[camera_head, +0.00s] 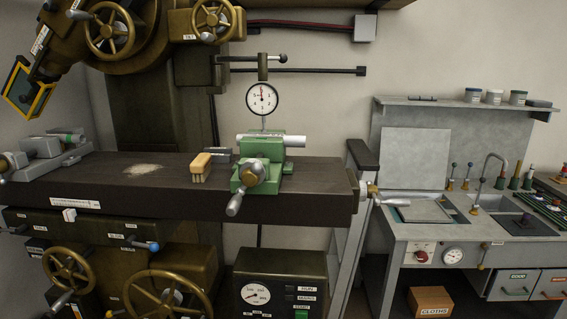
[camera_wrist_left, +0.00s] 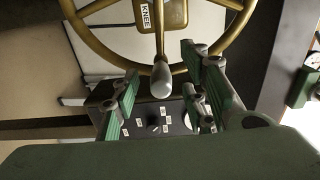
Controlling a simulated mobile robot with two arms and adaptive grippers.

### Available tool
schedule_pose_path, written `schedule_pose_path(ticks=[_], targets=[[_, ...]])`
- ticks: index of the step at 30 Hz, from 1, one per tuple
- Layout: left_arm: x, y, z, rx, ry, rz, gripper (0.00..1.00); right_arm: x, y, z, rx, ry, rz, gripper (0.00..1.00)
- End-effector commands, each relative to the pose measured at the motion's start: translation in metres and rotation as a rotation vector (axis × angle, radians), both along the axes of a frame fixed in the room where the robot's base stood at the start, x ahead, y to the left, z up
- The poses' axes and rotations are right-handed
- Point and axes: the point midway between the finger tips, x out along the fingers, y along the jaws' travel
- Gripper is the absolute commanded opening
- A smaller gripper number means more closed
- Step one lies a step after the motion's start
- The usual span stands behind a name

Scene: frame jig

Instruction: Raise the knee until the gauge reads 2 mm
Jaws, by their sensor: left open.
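The dial gauge (camera_head: 262,98) hangs over the green vise (camera_head: 258,165) on the dark table. Its red needle points about straight up; the exact reading is too small to make out. In the left wrist view a brass handwheel (camera_wrist_left: 228,42) carries a KNEE label (camera_wrist_left: 145,14) on its hub. A crank handle with a grey rounded grip (camera_wrist_left: 161,80) shows between the green-padded fingers of my left gripper (camera_wrist_left: 163,84). The gripper is open; contact with the handle cannot be told. No gripper shows in the head view, where brass wheels (camera_head: 168,276) sit below the table.
A brush (camera_head: 201,167) and a pale chip pile (camera_head: 143,170) lie on the table (camera_head: 110,200). A control box with a round meter (camera_head: 257,294) stands below. A grey bench (camera_head: 480,230) with a tap and drawers stands at right. A labelled panel (camera_wrist_left: 150,126) lies beyond my left fingers.

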Motion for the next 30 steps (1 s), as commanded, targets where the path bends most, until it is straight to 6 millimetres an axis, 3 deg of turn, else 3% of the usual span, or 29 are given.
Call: schedule_pose_path(ticks=[20, 30], targets=[[0.0061, -0.0004, 0.0007, 0.002, 0.0, 0.0, 0.41, 0.0, -0.0013, 0.0007, -0.002, 0.0, 0.0, 0.44], [0.0061, -0.0004, 0.0007, 0.001, 0.0, 0.0, 0.11, 0.0001, -0.0015, 0.0007, -0.002, 0.0, 0.001, 0.44]])
